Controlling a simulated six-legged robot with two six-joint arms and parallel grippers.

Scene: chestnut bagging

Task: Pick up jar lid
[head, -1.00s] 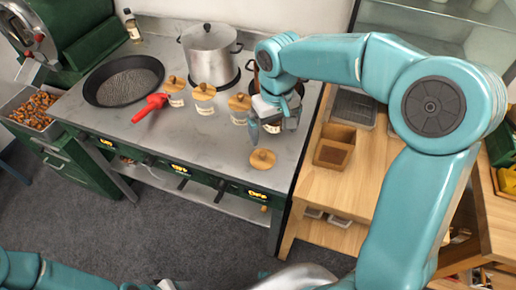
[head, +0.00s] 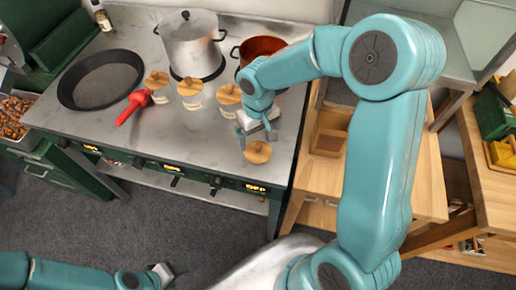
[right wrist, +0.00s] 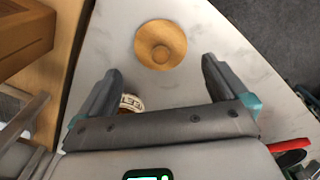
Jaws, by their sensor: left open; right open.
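A round wooden jar lid (head: 258,152) with a knob lies flat on the grey counter near its front edge. In the right wrist view the lid (right wrist: 160,45) is just ahead of the fingers, roughly centred between them. My right gripper (head: 255,132) is open and empty, close to the lid on its far side; it also shows in the right wrist view (right wrist: 161,72). A labelled jar (right wrist: 131,102) is partly hidden behind that gripper. My left gripper (head: 165,272) is open at the bottom of the head view, away from the counter.
Several lidded jars (head: 190,90) stand behind the lid. A steel pot (head: 192,45), a copper-coloured pot (head: 262,46), a dark pan (head: 100,80) and a red-handled tool (head: 134,105) are also on the counter. A wooden table (head: 310,185) adjoins at the right.

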